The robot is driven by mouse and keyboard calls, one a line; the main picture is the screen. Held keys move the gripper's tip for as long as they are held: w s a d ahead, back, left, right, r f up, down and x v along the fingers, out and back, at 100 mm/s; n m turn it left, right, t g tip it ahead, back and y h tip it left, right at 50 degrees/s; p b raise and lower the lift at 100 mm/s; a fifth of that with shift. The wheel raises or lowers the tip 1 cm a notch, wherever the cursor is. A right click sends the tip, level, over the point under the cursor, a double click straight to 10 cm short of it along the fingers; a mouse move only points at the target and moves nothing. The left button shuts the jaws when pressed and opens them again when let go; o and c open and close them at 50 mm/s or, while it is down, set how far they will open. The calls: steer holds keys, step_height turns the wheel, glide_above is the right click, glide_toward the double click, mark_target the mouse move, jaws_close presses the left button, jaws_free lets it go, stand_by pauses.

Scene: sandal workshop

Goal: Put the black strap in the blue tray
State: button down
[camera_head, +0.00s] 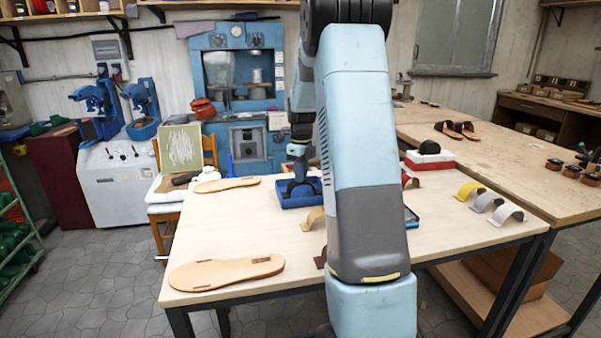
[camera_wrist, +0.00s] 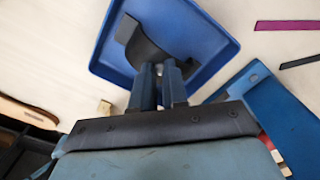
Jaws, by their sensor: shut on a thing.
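The blue tray (camera_head: 284,201) is at the far edge of the light wooden table, left of my arm. Its rim also shows in the wrist view (camera_wrist: 232,48). The curved black strap (camera_wrist: 150,48) is between the tips of my gripper (camera_wrist: 159,72), which is shut on it. Both are over the tray's inside; I cannot tell if the strap touches the floor. In the head view the strap (camera_head: 305,187) shows low within the tray's outline, under my gripper (camera_head: 301,172). My fingers cover part of the strap.
Sandal soles (camera_head: 228,272) lie on the left of the table. A beige strap (camera_head: 312,218) lies in front of the tray. Yellow (camera_head: 469,190), grey and white straps are at the right. My arm hides the table's middle.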

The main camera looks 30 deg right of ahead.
steer(key=shift+f, duration=0.2)
stand_by(0.6)
steer(key=c, duration=0.7)
jaws_free()
steer(key=shift+o, duration=0.2)
steer(key=shift+r, duration=3.5)
